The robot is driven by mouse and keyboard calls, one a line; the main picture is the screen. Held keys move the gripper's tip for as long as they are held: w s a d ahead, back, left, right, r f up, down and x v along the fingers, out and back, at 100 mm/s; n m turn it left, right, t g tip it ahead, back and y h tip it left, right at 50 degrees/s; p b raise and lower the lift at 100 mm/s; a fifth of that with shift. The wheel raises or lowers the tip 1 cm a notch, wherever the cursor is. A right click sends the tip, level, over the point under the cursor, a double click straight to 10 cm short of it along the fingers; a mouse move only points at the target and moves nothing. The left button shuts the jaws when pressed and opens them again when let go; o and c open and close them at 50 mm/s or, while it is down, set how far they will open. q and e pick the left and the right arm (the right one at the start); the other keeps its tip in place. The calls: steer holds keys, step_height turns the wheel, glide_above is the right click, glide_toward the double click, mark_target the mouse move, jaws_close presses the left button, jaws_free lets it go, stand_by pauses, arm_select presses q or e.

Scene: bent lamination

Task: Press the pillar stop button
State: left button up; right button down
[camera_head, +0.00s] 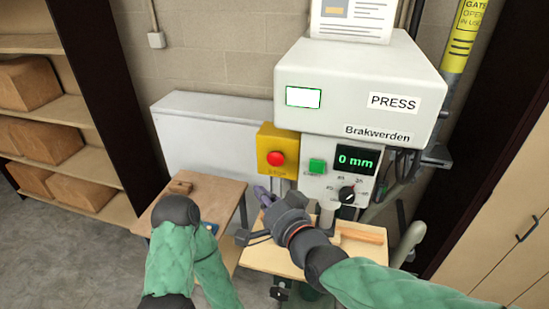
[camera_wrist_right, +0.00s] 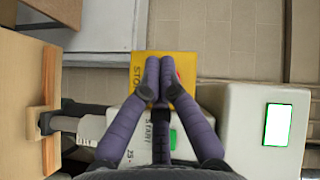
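The red stop button (camera_head: 276,158) sits on a yellow box (camera_head: 291,139) on the machine's front. In the right wrist view the yellow box (camera_wrist_right: 186,62) is behind my fingertips and only an edge of the red button (camera_wrist_right: 178,76) shows. My right gripper (camera_head: 263,196) is below and slightly left of the box in the head view. In the wrist view its purple fingers (camera_wrist_right: 160,78) are drawn together with nothing seen between them. They overlap the button in that view; I cannot tell whether they touch it. My left arm is bent and its gripper is out of view.
A green button (camera_head: 317,166), a dial (camera_head: 347,194) and a "0 mm" display (camera_head: 356,160) are right of the yellow box. A wooden table (camera_head: 222,190) stands at left, and a worktop with a wood piece (camera_head: 362,234) lies under my right arm. Shelves (camera_head: 60,112) hold boxes.

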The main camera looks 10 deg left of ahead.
mark_target(276, 158)
steer(key=shift+w, duration=0.1)
steer(key=w, duration=0.8)
steer(key=shift+w+d, duration=0.2)
steer(key=shift+w, duration=0.2)
steer(key=shift+w, duration=0.1)
stand_by(1.3)
steer(key=shift+w, duration=0.3)
